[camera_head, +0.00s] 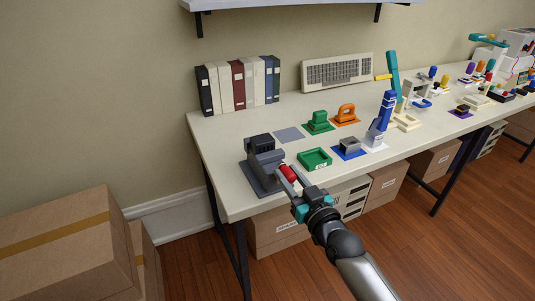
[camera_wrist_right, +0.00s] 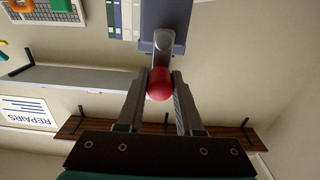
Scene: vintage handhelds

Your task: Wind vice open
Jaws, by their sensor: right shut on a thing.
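The grey vice (camera_head: 262,165) stands at the near left corner of the bench, with a dark block (camera_head: 260,142) at its top. Its red handle knob (camera_head: 288,173) faces the front of the bench. My right gripper (camera_head: 291,180) reaches in from the lower right and is shut on the red knob. In the right wrist view the red knob (camera_wrist_right: 159,84) sits between the two fingers, at the end of a grey crank arm (camera_wrist_right: 163,50). The gap between the vice jaws is hard to make out. My left gripper is not in view.
A green tray (camera_head: 314,159) sits just right of the vice, and a grey block on a blue mat (camera_head: 350,148) lies beyond it. Binders (camera_head: 238,85) stand at the back. Cardboard boxes (camera_head: 70,250) fill the floor at left.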

